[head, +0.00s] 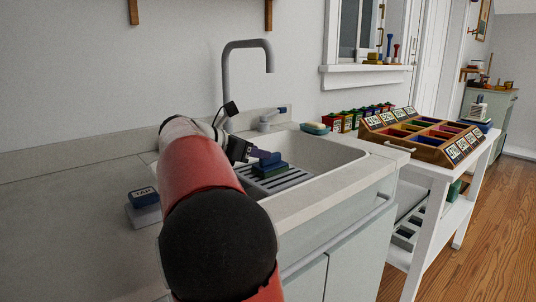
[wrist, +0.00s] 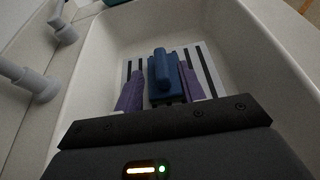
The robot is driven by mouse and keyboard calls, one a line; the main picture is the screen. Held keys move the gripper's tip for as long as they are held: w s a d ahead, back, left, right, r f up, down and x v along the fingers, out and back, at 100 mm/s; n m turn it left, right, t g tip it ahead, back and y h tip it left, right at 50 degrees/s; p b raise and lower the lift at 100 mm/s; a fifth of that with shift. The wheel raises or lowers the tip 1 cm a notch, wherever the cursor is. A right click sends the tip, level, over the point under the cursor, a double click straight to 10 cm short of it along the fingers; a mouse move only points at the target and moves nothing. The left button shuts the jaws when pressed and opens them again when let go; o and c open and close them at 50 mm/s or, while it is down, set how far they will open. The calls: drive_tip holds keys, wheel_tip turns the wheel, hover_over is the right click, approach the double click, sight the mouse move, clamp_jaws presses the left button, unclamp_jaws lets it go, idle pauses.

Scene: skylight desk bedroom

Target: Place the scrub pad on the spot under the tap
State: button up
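The scrub pad (head: 270,170) has a blue handle and top over a green underside. It lies on the white slatted rack (head: 283,185) in the sink, below the grey tap's (head: 247,45) spout in the head view. In the wrist view the blue scrub pad (wrist: 163,78) is between the purple fingers of my gripper (wrist: 160,84). A gap shows between each finger and the handle, so the gripper looks open around it. In the head view my gripper (head: 262,155) reaches down over the sink, and my arm hides part of the basin.
The sink's rim (head: 330,190) borders the work area. A soap dish (head: 316,128) sits at the back right corner. A white cart (head: 430,170) with a sorting tray (head: 425,140) stands at right.

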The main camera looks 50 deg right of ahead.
drive_tip(key=v, duration=0.6)
drive_tip(key=shift+s, duration=0.1)
idle(0.4)
